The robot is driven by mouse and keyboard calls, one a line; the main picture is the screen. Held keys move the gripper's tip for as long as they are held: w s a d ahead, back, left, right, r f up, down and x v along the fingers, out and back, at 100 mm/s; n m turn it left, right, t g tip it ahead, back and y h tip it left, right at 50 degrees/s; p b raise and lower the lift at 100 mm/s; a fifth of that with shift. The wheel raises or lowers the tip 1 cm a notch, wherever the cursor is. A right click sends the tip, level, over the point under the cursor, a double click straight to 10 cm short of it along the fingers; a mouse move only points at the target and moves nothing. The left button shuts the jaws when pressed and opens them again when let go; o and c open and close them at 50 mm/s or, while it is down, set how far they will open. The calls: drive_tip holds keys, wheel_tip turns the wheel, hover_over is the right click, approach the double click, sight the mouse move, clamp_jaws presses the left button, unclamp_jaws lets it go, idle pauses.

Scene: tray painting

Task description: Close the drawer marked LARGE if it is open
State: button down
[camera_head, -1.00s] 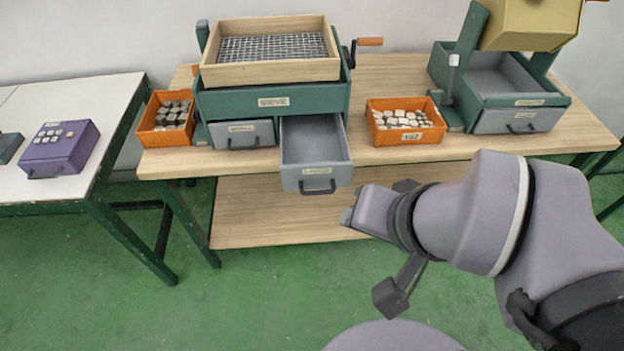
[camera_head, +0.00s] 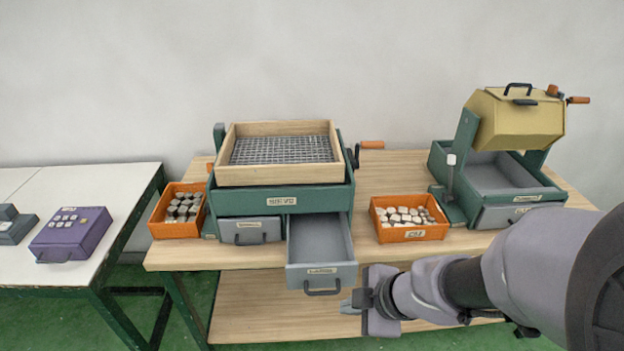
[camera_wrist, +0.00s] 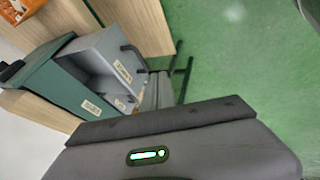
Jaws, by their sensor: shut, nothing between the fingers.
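The drawer marked LARGE (camera_head: 322,274) is grey with a dark handle and stands pulled out, empty, from the lower right of the green sieve machine (camera_head: 281,200). It also shows in the wrist view (camera_wrist: 120,66), with its label and handle towards the fingers. My gripper (camera_head: 348,304) is in front of the table, just right of and slightly below the drawer's handle. The fingers are shut and empty, and appear apart from the drawer in the head view. In the wrist view the fingers (camera_wrist: 163,88) show beside the drawer front. The smaller drawer (camera_head: 250,231) to the left is shut.
Orange bins of stones stand left (camera_head: 178,211) and right (camera_head: 409,219) of the machine. A green machine with a yellow drum (camera_head: 515,118) stands at the right. A white table with a purple box (camera_head: 71,234) is at the left. Green floor lies in front.

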drive_tip(key=w+a+f, duration=0.3)
drive_tip(key=w+f, duration=0.4)
drive_tip(key=f, duration=0.1)
drive_tip(key=shift+w+p, duration=0.3)
drive_tip(key=shift+w, duration=0.05)
drive_tip(key=shift+a, duration=0.1)
